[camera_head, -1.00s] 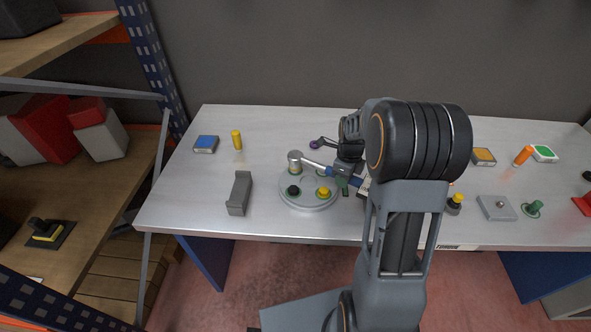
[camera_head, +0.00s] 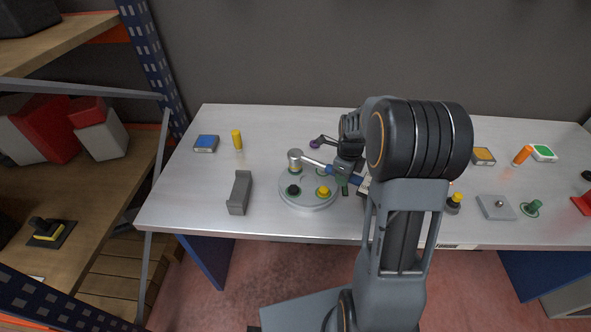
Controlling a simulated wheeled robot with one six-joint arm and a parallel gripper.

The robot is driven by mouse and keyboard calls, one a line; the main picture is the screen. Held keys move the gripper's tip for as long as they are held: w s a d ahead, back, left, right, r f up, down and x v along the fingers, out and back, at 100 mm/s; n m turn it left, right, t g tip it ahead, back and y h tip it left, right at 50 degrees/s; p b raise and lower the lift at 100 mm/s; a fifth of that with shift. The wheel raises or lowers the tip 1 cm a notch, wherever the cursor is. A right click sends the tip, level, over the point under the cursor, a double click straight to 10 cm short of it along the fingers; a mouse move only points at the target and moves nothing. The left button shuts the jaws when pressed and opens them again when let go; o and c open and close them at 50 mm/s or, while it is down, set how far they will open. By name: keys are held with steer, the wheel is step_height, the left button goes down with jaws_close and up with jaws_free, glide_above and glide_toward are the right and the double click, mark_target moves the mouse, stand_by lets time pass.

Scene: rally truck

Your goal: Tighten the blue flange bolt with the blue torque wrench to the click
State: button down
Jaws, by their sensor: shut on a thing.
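The blue torque wrench (camera_head: 330,169) has a silver head and shaft with a blue handle. My gripper (camera_head: 348,172), partly hidden by my arm, is shut on the handle. The wrench lies roughly level over the round grey flange (camera_head: 310,203), its head (camera_head: 295,156) above the flange's back-left part. A little blue and yellow shows just below the head. The head hides most of the bolt there, and I cannot tell whether it is seated on it. A black-topped bolt (camera_head: 293,190) and a yellow bolt (camera_head: 323,191) stand at the flange's front.
A grey cradle (camera_head: 240,192) stands left of the flange. A blue box (camera_head: 206,144) and yellow cylinder (camera_head: 237,139) are at the back left. A purple-ended tool (camera_head: 316,144) lies behind the wrench.

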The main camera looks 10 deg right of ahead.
steer(key=shift+r+p, duration=0.65)
steer(key=shift+r, duration=0.35)
stand_by(1.4)
steer(key=shift+r+p, duration=0.85)
steer(key=shift+r, duration=0.6)
steer(key=shift+r+p, duration=1.6)
steer(key=shift+r, duration=0.3)
